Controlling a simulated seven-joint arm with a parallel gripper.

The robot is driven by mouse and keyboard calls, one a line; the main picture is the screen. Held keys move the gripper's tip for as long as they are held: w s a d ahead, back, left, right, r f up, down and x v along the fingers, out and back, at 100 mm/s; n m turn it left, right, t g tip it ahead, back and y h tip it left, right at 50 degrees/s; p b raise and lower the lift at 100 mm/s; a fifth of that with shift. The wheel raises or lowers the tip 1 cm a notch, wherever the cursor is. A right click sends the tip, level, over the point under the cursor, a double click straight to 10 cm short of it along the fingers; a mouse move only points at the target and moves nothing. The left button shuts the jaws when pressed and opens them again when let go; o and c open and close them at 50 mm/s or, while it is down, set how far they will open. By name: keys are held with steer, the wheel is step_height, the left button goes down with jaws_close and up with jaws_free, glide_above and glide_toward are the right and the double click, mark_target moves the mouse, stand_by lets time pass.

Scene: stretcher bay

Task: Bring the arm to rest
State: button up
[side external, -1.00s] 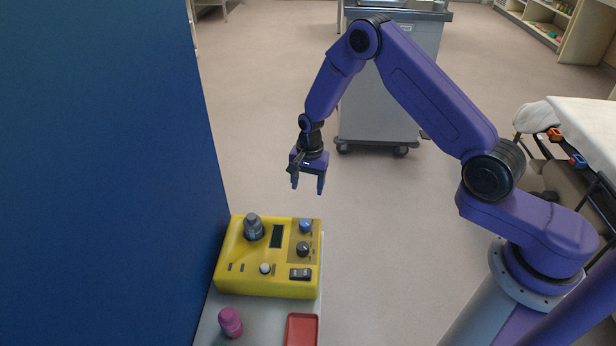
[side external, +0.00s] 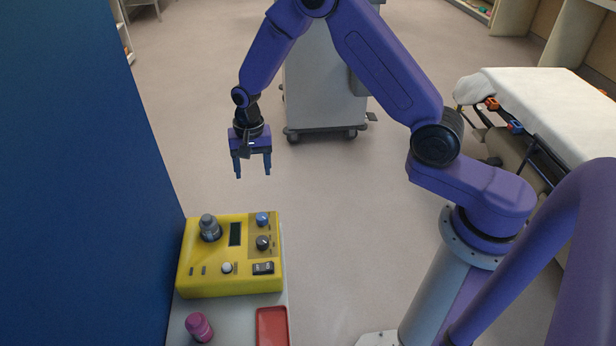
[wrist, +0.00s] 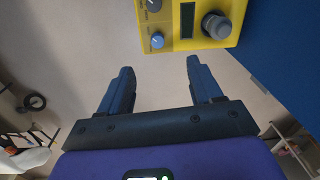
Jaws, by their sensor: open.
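My gripper (side external: 253,172) hangs fingers down, open and empty, in the air behind and above the yellow device. It also shows in the wrist view (wrist: 160,85), its two fingers apart with bare floor between them. The yellow device (side external: 205,277) sits on a narrow light table (side external: 233,310). It has a blue knob (side external: 262,218), a black knob (side external: 263,243), a grey knob (side external: 210,228), a dark display, a white button and a black rocker switch (side external: 263,268). Nothing touches the gripper.
A dark blue wall panel (side external: 70,180) stands close along the left. A magenta bottle-like object (side external: 199,327) and a red tray (side external: 272,328) are at the table's front. A grey cart (side external: 322,90) stands behind, a stretcher (side external: 555,110) to the right. Open floor lies between.

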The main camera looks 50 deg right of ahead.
steer(key=s+a+r+n, duration=0.2)
steer(key=s+r+n, duration=0.35)
steer(key=s, duration=0.25)
steer(key=s+a+r+n, duration=0.2)
steer(key=s+r+n, duration=0.35)
steer(key=s, duration=0.25)
steer(key=s+d+r+n, duration=0.2)
steer(key=s+d+n, duration=0.1)
steer(key=s, duration=0.6)
steer(key=s+d+r+n, duration=0.3)
steer(key=s+n, duration=0.3)
steer(key=s, duration=0.4)
steer(key=shift+d+r, duration=0.3)
steer(key=shift+d, duration=0.45)
steer(key=shift+w, duration=0.1)
